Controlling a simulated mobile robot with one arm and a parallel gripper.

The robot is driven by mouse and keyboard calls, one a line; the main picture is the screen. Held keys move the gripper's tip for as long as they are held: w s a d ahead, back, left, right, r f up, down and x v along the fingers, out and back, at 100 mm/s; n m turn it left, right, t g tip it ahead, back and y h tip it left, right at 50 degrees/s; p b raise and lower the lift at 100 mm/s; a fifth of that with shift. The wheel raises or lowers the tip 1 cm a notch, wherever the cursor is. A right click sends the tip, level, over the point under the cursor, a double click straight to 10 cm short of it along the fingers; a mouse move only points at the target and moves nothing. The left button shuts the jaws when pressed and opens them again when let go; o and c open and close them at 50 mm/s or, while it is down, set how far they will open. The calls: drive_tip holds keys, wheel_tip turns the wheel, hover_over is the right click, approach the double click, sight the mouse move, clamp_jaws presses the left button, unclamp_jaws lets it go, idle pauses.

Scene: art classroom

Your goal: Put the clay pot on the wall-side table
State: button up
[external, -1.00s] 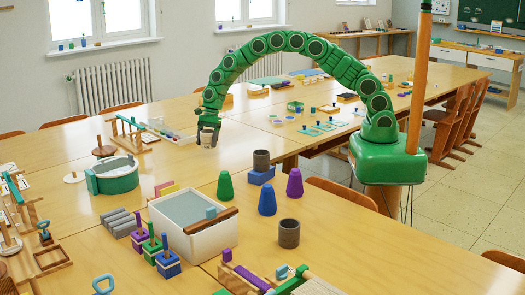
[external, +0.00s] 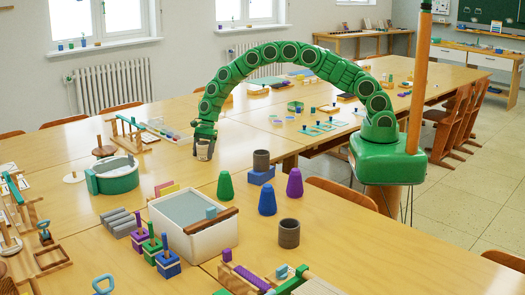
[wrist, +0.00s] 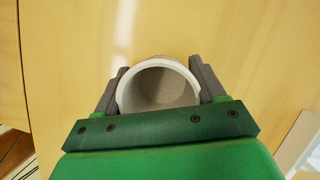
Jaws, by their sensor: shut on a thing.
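The clay pot (external: 204,151) is a small pale cup with a round open mouth. In the wrist view the pot (wrist: 158,86) shows its pale rim and grey-brown inside. My gripper (external: 203,146) is shut on it, with one dark finger on each side in the wrist view (wrist: 160,78). The pot looks upright, over or on the long wooden table (external: 170,170); I cannot tell whether it touches. A wooden table (external: 370,33) stands against the far wall. I cannot tell for certain which table is the wall-side one.
A white bin (external: 195,245), a green round basin (external: 113,177), colored cones and a dark cylinder (external: 289,234) stand on the near part of the tables. Boards with small pieces (external: 320,128) lie to the right. Bare wood surrounds the pot.

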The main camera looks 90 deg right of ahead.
drive_tip(key=shift+f, duration=0.1)
drive_tip(key=o, duration=1.1)
drive_tip(key=v, duration=1.2)
drive_tip(key=s+a+r+n+g, duration=0.1)
drive_tip(key=s+a+r+n, duration=0.3)
drive_tip(key=s+r, duration=0.3)
drive_tip(key=s+a+r+n+h, duration=0.1)
drive_tip(key=s+a+r+n, duration=0.3)
drive_tip(key=s, duration=0.6)
drive_tip(key=s+a+r+n+g, duration=0.1)
drive_tip(key=s+a+r+n, duration=0.25)
drive_tip(key=s+r, duration=0.45)
drive_tip(key=s+d+n+h, duration=0.1)
drive_tip(key=s+n, duration=0.2)
drive_tip(key=s, duration=0.8)
drive_tip(key=s+r+n+g+h, duration=0.1)
drive_tip(key=s+n, duration=0.3)
drive_tip(key=s, duration=0.6)
drive_tip(key=s+d+n+h, duration=0.1)
drive_tip(key=s+n, duration=0.3)
drive_tip(key=s, duration=0.7)
drive_tip(key=shift+s+d+r, duration=0.35)
drive_tip(key=shift+s, duration=0.05)
